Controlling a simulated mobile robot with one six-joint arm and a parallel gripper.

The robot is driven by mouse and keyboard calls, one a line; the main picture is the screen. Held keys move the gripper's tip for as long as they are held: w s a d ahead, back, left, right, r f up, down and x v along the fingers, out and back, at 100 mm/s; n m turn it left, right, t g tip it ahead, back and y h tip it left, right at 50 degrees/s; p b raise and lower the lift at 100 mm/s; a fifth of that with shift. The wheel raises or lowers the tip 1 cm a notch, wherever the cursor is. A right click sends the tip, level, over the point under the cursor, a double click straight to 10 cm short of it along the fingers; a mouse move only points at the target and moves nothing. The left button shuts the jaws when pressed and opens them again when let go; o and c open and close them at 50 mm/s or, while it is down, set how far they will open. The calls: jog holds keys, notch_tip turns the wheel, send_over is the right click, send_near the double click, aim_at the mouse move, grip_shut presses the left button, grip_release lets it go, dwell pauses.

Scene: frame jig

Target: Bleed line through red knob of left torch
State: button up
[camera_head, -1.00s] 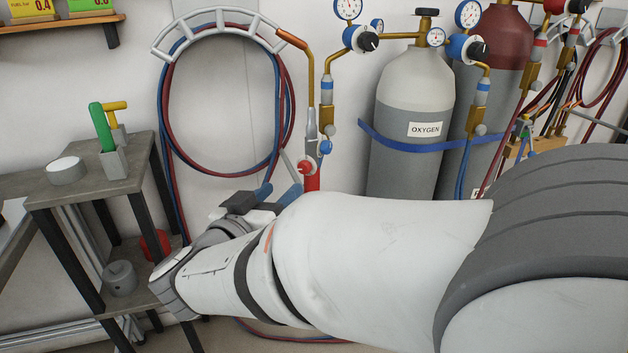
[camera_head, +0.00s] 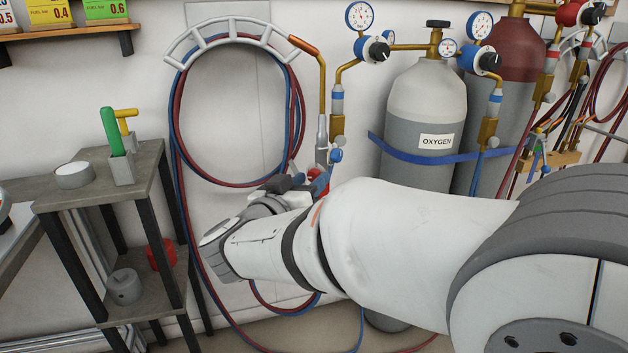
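The left torch (camera_head: 322,135) hangs upright on the wall with a copper tip bent to the upper left. Its blue knob (camera_head: 336,155) shows on the right side. Its red knob (camera_head: 318,178) is low on the torch and partly hidden by my arm and gripper. My gripper (camera_head: 298,180) is at the red knob, just to its left in the picture. Its fingers are mostly hidden behind my wrist, so I cannot tell whether they touch the knob or how far apart they are.
A grey oxygen cylinder (camera_head: 425,105) with a blue strap stands right of the torch, beside a dark red-topped cylinder (camera_head: 507,55). Red and blue hoses (camera_head: 180,115) loop on a wall rack. A shelf stand (camera_head: 75,197) with a green-handled tool (camera_head: 112,132) is at left.

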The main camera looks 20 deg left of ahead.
jog(key=c, duration=0.8)
jog(key=shift+a, duration=0.2)
jog(key=shift+d, duration=0.15)
jog(key=shift+m, duration=0.3)
